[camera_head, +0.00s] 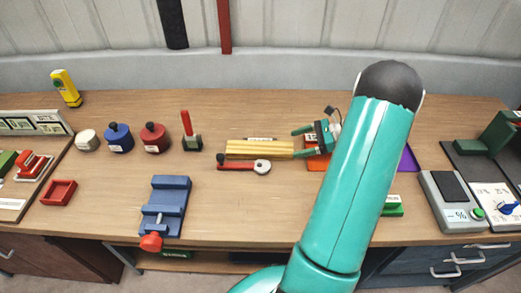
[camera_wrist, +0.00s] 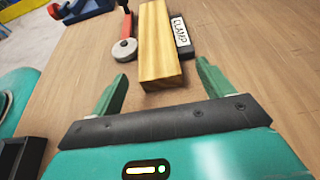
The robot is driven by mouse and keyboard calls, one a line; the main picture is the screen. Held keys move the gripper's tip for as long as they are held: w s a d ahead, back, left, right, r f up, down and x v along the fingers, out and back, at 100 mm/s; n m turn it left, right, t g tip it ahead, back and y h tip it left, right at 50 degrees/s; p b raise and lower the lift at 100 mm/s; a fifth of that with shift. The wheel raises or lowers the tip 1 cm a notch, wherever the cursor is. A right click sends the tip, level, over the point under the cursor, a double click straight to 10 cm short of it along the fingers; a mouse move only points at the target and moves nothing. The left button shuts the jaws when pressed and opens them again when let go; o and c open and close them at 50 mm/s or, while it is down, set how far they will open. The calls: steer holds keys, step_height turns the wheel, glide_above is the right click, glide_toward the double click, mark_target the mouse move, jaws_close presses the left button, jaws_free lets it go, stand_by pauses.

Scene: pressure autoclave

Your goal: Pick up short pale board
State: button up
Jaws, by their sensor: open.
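The short pale board (camera_head: 260,149) lies flat on the wooden bench, left of my gripper (camera_head: 302,141) in the head view. In the wrist view the board (camera_wrist: 160,50) points lengthwise toward my gripper (camera_wrist: 160,88), with its near end just ahead of the fingertips and roughly between them. My green fingers are spread open and hold nothing. A small label reading "CLAMP" (camera_wrist: 181,38) stands against the board's right side in the wrist view.
A red-handled tool with a round grey end (camera_head: 262,166) lies close along the board's front side. A blue vise (camera_head: 165,205) stands front left. Red (camera_head: 154,137) and blue (camera_head: 118,137) pots stand further left.

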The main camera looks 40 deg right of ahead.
mark_target(279, 147)
steer(key=x, duration=0.5)
steer(key=shift+a+r, duration=0.2)
steer(key=shift+r, duration=0.05)
steer(key=shift+s, duration=0.1)
steer(key=c, duration=1.2)
steer(key=shift+r, duration=0.15)
